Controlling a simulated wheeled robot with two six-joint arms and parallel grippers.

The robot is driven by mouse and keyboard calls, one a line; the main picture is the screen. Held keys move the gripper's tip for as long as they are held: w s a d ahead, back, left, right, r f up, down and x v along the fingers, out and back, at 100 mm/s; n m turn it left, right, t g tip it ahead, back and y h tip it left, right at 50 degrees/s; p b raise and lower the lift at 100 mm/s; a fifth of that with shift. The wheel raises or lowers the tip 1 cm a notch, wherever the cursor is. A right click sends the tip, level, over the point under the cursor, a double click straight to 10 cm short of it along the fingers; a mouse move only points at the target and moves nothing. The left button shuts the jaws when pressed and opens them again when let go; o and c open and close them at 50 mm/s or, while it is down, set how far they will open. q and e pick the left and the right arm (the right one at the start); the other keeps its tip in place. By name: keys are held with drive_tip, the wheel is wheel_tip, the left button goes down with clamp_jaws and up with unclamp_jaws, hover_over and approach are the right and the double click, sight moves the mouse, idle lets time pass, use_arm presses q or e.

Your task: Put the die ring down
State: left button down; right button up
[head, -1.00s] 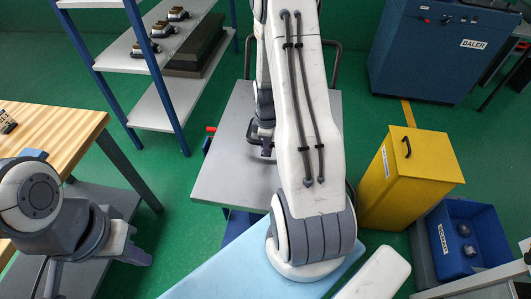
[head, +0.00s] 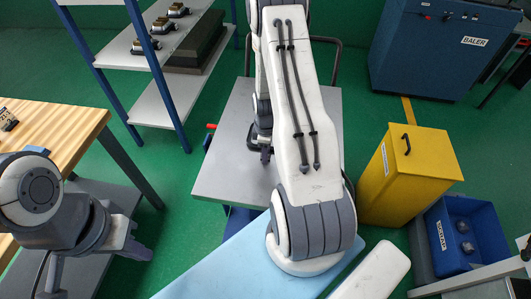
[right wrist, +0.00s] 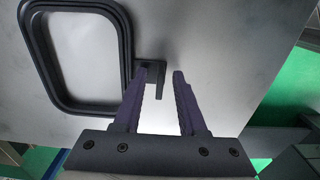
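The die ring (right wrist: 129,45), a dark rounded rectangular frame with a small tab (right wrist: 160,82), lies on the grey cart top (right wrist: 225,60) in the right wrist view. My right gripper (right wrist: 164,72) is open, its two purple fingers spread on either side of the tab, with a clear gap at the right finger. In the head view my right gripper (head: 265,153) is over the grey cart top (head: 230,170), and my arm hides the ring. My left gripper (head: 138,250) is at the lower left, away from the cart; its jaws are unclear.
A wooden bench (head: 60,125) stands at the left. A blue shelf unit (head: 165,100) is behind it. A yellow bin (head: 410,175), a blue scrap crate (head: 450,265) and the baler (head: 430,50) are at the right. A pale blue surface (head: 215,270) is in front.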

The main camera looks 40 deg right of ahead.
drive_tip(key=shift+r, duration=0.1)
drive_tip(key=shift+r, duration=0.5)
wheel_tip(320, 180, up, 11)
drive_tip(key=b, duration=0.2)
drive_tip(key=s+a+r, duration=0.1)
drive_tip(key=a+r, duration=0.3)
drive_tip(key=a, duration=0.5)
drive_tip(key=a+r, duration=0.4)
drive_tip(key=a, duration=0.5)
drive_tip(key=s+a+r, duration=0.2)
drive_tip(key=s+a, duration=0.4)
drive_tip(key=s, duration=0.2)
drive_tip(key=s+a+r+m+y, duration=0.1)
drive_tip(key=s+a+r, duration=0.2)
drive_tip(key=s+a, duration=0.4)
drive_tip(key=shift+s+a, duration=0.3)
drive_tip(key=shift+s, duration=0.6)
drive_tip(key=shift+r, duration=0.1)
